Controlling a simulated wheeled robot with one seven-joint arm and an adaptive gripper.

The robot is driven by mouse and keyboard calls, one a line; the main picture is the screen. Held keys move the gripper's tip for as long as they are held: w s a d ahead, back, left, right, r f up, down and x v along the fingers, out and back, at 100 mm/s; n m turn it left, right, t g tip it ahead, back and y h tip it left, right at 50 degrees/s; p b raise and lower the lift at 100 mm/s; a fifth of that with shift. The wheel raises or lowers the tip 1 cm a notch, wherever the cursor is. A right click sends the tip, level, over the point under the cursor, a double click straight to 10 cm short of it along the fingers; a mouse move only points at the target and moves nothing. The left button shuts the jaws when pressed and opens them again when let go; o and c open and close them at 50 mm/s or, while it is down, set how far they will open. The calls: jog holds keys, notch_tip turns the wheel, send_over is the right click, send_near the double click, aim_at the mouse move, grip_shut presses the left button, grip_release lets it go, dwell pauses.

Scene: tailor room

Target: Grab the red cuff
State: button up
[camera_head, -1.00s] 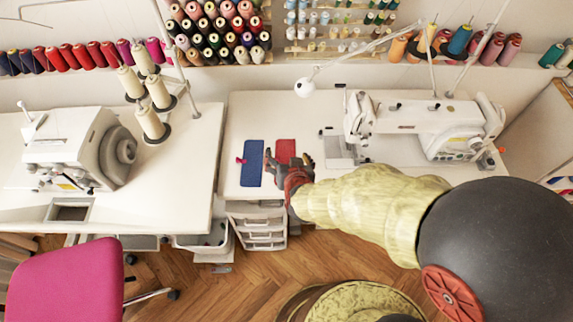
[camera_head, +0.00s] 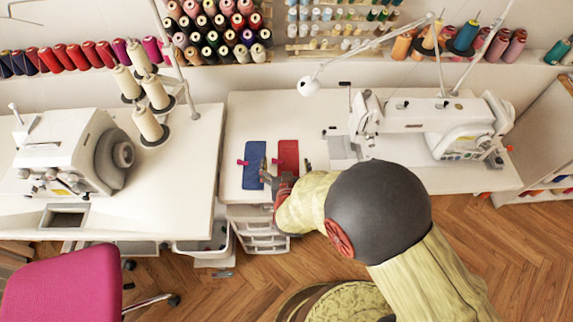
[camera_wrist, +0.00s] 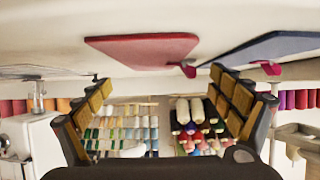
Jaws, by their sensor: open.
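The red cuff (camera_head: 288,154) lies flat on the white table, right of a blue cuff (camera_head: 254,162). A small pink piece shows at the left edge of each cuff. My gripper (camera_head: 287,173) is at the near end of the red cuff, its fingers spread and partly hidden by my arm. In the wrist view the picture is turned over: the red cuff (camera_wrist: 140,48) shows above my open, empty fingers (camera_wrist: 160,80), apart from them, and the blue cuff (camera_wrist: 268,47) is at the upper right.
A white sewing machine (camera_head: 430,122) stands right of the cuffs. Another machine (camera_head: 70,150) is on the left table (camera_head: 180,190). A drawer unit (camera_head: 262,240) and a pink chair (camera_head: 65,285) are below. Thread spools line the wall. Bare tabletop lies behind the cuffs.

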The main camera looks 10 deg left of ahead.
jog(key=shift+w+f, duration=0.1)
jog(key=shift+w, duration=0.2)
jog(key=shift+c, duration=0.7)
jog(key=shift+f, duration=0.1)
jog(key=c, duration=2.2)
jog(key=shift+c, duration=0.2)
